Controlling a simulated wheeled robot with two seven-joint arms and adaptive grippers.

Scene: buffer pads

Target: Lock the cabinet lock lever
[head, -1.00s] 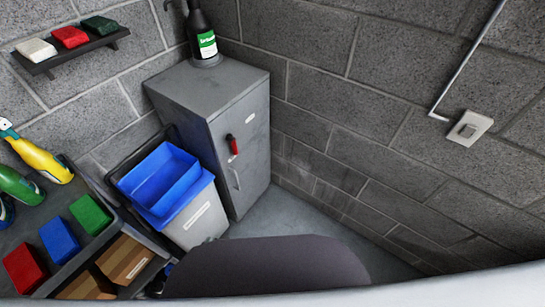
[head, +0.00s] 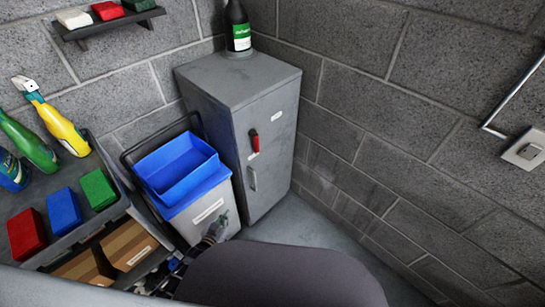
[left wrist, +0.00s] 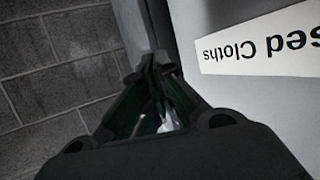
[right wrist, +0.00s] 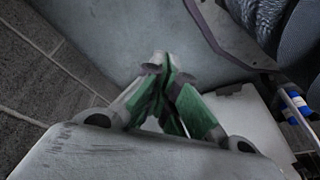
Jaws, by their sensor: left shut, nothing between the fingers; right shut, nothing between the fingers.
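The grey cabinet (head: 263,185) stands in the corner in the head view, its door shut. The red lock lever (head: 254,140) sits on the upper part of the door, close to upright with a slight tilt.
A grey bin (head: 206,214) with a blue tray (head: 178,170) stands left of the cabinet. A cart (head: 105,217) with spray bottles and coloured pads is at the left. A dark bottle (head: 238,28) stands on the cabinet. Floor at its right is clear.

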